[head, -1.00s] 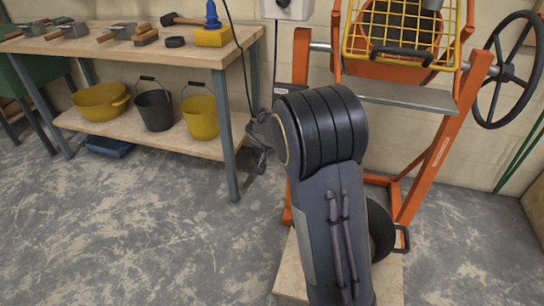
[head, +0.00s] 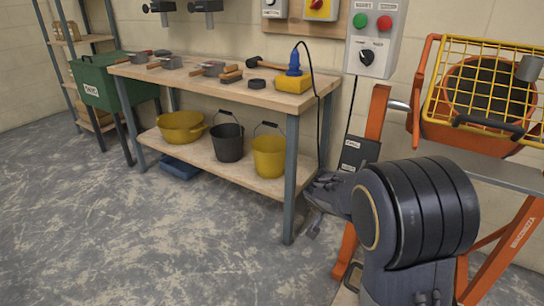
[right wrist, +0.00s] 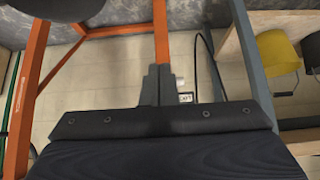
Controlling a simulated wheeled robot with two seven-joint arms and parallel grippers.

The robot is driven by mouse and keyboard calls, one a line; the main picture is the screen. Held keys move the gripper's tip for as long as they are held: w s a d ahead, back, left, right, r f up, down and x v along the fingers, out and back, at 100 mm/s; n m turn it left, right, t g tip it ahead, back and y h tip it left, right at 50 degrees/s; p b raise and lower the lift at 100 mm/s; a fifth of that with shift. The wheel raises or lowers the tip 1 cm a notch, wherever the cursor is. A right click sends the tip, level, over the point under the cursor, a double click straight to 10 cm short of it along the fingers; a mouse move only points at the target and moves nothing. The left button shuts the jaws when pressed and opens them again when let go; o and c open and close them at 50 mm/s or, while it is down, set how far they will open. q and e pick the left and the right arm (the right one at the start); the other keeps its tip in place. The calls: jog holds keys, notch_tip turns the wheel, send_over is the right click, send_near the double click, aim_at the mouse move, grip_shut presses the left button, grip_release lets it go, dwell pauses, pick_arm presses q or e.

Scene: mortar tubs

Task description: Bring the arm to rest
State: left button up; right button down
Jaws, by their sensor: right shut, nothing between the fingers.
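My right arm (head: 420,215) stands at the lower right of the head view, bent at a thick dark ribbed joint. My right gripper (head: 312,230) shows small and partly hidden beyond that joint, beside the front right leg of the workbench. In the right wrist view my right gripper (right wrist: 158,78) has its two dark fingers together with nothing between them. I cannot tell whether it touches anything. My left gripper is in neither view.
An orange mixer frame (head: 376,125) with a yellow grille stands close behind the arm. The workbench (head: 225,88) holds tools, with a yellow tub (head: 181,127), black bucket (head: 228,142) and yellow bucket (head: 269,157) on its lower shelf. The floor at left is clear.

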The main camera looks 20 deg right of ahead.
jog(key=s+a+r+n+y, duration=0.1)
jog(key=s+a+n+y, duration=0.2)
jog(key=s+a, duration=0.45)
jog(key=s+a+r+n+t+y, duration=0.1)
jog(key=s+a+n+y, duration=0.25)
jog(key=s, duration=0.75)
jog(key=s+a+r+n+y, duration=0.25)
jog(key=s+a, duration=0.35)
jog(key=s, duration=0.3)
notch_tip(320, 180, up, 30)
jog(key=p, duration=3)
jog(key=shift+w+f+y+p, duration=0.15)
jog(key=shift+w+y+p, duration=0.05)
jog(key=shift+y+p, duration=0.2)
jog(key=c, duration=2.1)
grip_release()
